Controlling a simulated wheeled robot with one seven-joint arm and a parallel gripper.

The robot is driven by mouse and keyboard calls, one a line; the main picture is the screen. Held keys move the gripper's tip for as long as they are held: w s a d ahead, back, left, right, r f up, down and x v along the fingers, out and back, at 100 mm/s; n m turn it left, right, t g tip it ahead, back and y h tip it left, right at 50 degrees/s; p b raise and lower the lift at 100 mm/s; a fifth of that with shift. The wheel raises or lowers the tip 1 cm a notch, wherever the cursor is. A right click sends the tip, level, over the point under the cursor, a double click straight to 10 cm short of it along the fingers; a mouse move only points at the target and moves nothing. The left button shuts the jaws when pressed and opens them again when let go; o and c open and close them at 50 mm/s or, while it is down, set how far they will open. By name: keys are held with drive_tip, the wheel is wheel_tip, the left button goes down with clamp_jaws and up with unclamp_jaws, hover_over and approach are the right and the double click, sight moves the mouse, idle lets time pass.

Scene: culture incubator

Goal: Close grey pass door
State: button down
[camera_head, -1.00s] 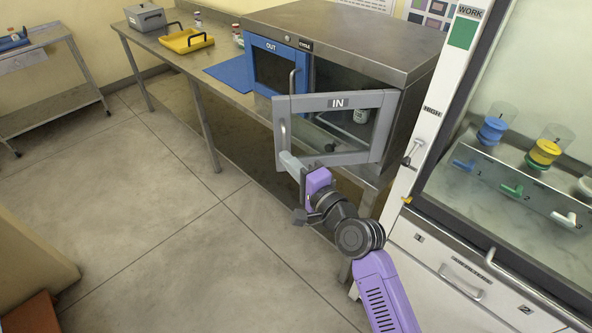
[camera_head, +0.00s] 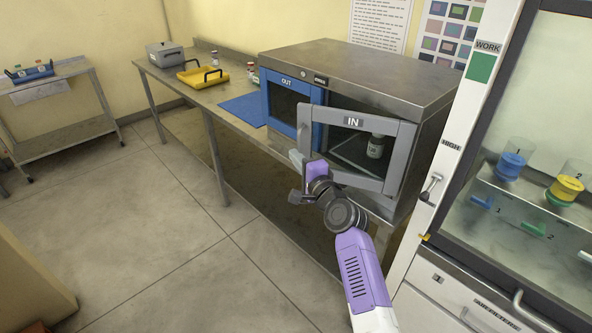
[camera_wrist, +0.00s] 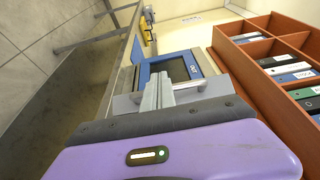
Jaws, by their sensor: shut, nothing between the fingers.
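The grey pass door (camera_head: 346,124), labelled IN, stands partly open on the front of a steel pass box (camera_head: 350,75). It is hinged at its right side, and its free left edge stands out from the box. A bottle (camera_head: 376,147) shows inside, behind the door. My gripper (camera_head: 297,159) is shut and empty, low at the door's free left edge; I cannot tell if it touches. In the wrist view, its closed fingers (camera_wrist: 159,94) point toward the blue OUT door (camera_wrist: 178,69), which looks shut. The gripper partly hides the grey door's lower left corner.
The box stands on a steel bench (camera_head: 225,104) with a blue mat (camera_head: 244,110) and a yellow tray (camera_head: 204,77). A tall white cabinet (camera_head: 455,130) stands close at the right. Shelves with binders (camera_wrist: 275,62) show in the wrist view.

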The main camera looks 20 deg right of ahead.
drive_tip(key=w+d+h+b, duration=0.1)
drive_tip(key=w+d, duration=0.1)
drive_tip(key=w+d+m+h+b, duration=0.1)
drive_tip(key=w+d, duration=0.1)
drive_tip(key=w, duration=0.1)
drive_tip(key=w+d+m+h+b, duration=0.1)
drive_tip(key=w+d+b, duration=0.1)
drive_tip(key=shift+w+d+f, duration=0.2)
drive_tip(key=shift+w+d, duration=0.15)
drive_tip(key=shift+w, duration=0.05)
drive_tip(key=shift+w+d+r+b, duration=0.2)
drive_tip(key=shift+w+d+b, duration=0.5)
drive_tip(key=shift+d+b, duration=0.15)
